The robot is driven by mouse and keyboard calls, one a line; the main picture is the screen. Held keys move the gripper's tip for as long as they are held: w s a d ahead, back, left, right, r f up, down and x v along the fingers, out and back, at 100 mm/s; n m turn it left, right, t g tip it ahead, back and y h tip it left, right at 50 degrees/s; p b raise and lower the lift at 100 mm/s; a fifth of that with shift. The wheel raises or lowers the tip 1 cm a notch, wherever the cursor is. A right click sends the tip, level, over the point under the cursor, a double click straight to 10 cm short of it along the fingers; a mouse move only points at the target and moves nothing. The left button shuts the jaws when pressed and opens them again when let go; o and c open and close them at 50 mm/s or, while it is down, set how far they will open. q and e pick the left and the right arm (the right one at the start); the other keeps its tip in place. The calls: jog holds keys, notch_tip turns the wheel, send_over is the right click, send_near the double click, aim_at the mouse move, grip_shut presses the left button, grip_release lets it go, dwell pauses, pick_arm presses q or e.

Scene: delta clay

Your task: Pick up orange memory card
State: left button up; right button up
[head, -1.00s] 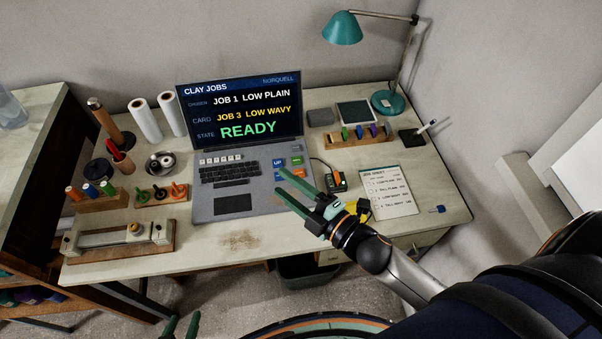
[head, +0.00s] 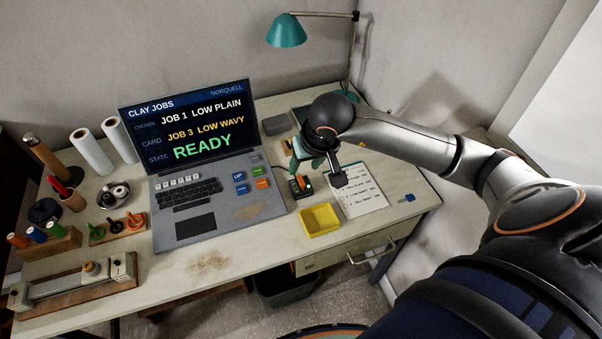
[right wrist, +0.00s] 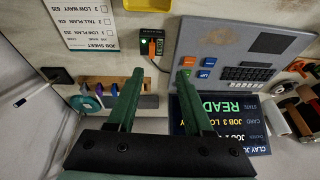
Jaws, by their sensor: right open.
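The orange memory card (head: 307,183) stands in a small dark card reader (head: 296,190) to the right of the laptop. In the right wrist view the card (right wrist: 153,47) shows as a small orange piece in the reader (right wrist: 146,34). My right gripper (head: 325,165) is above the desk behind the reader, partly hidden by its own wrist. In the right wrist view my right gripper (right wrist: 158,72) has its green fingers apart with nothing between them; the reader lies beyond the tips. My left gripper is out of view.
A yellow tray (head: 320,221) and a job sheet (head: 366,199) are close to the reader. The laptop (head: 200,225) stands to the left, a lamp (head: 287,32) behind.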

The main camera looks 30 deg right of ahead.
jog(key=b, duration=0.5)
send_over(301, 180)
jog(key=s, duration=0.2)
jog(key=shift+h, duration=0.3)
notch_tip(301, 180, down, 7)
jog(key=shift+a+r, duration=0.15)
jog(key=b+x, duration=0.3)
jog(key=x, duration=0.1)
jog(key=shift+s+a+f, duration=0.1)
jog(key=shift+f, duration=0.4)
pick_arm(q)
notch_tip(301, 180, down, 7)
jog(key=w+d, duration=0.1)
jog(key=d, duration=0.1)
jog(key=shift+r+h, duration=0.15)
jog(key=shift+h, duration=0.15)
pick_arm(e)
grip_shut()
